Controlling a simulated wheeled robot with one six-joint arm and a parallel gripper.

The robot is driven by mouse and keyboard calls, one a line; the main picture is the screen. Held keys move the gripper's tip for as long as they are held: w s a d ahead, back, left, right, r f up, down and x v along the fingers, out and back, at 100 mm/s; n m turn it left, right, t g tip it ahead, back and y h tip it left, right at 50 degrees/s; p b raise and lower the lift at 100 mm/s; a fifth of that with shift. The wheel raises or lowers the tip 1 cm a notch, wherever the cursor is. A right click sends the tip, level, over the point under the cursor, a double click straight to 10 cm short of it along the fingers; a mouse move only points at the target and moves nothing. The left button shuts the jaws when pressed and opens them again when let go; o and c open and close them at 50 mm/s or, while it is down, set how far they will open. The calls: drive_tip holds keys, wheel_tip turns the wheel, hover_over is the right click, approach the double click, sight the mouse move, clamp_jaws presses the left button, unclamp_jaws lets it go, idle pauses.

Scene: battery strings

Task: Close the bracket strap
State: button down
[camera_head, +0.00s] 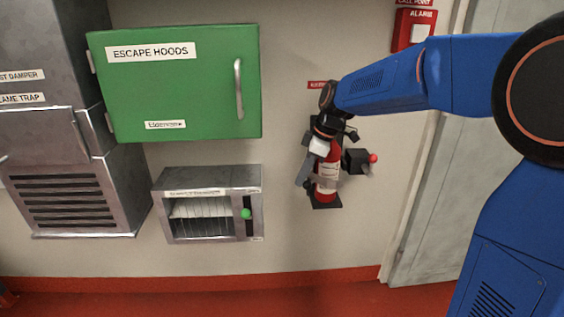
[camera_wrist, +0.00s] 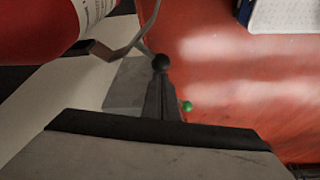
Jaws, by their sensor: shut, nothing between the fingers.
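A red fire extinguisher (camera_head: 326,182) with a white label hangs upright in a dark wall bracket (camera_head: 326,204). In the wrist view its red body (camera_wrist: 38,30) fills the top left. A thin grey band, apparently the bracket strap (camera_wrist: 128,48), bends beside it, with a black ball (camera_wrist: 161,62) near its end. I cannot tell how the strap is fastened. My gripper (camera_wrist: 162,84) is shut and empty, its dark fingertips just at or against the ball; contact is unclear. In the head view, my wrist covers the extinguisher's top and part of the bracket.
A black box with a red knob (camera_head: 373,158) sits right of the extinguisher. A grey wall case (camera_head: 168,228) with a green knob (camera_head: 246,213) and a green escape-hood cabinet (camera_head: 190,85) are left. A red alarm point (camera_head: 405,30) and a door (camera_head: 440,200) are right.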

sight(319, 177)
drive_tip(key=d+n, duration=0.1)
drive_tip(key=s+d+n, duration=0.1)
drive_tip(key=shift+d+n+g, duration=0.3)
drive_tip(key=shift+n+g, duration=0.1)
drive_tip(key=d+n+g, duration=0.1)
drive_tip(key=d+n, duration=0.1)
drive_tip(key=shift+s+d+n, duration=0.1)
drive_tip(key=shift+d+n, duration=0.05)
drive_tip(key=shift+n, duration=0.25)
drive_tip(key=shift+w+d+n+g, duration=0.2)
drive_tip(key=shift+d+n+g, duration=0.2)
drive_tip(key=shift+d+n, duration=1.15)
drive_tip(key=shift+d+m, duration=0.25)
drive_tip(key=shift+d, duration=0.05)
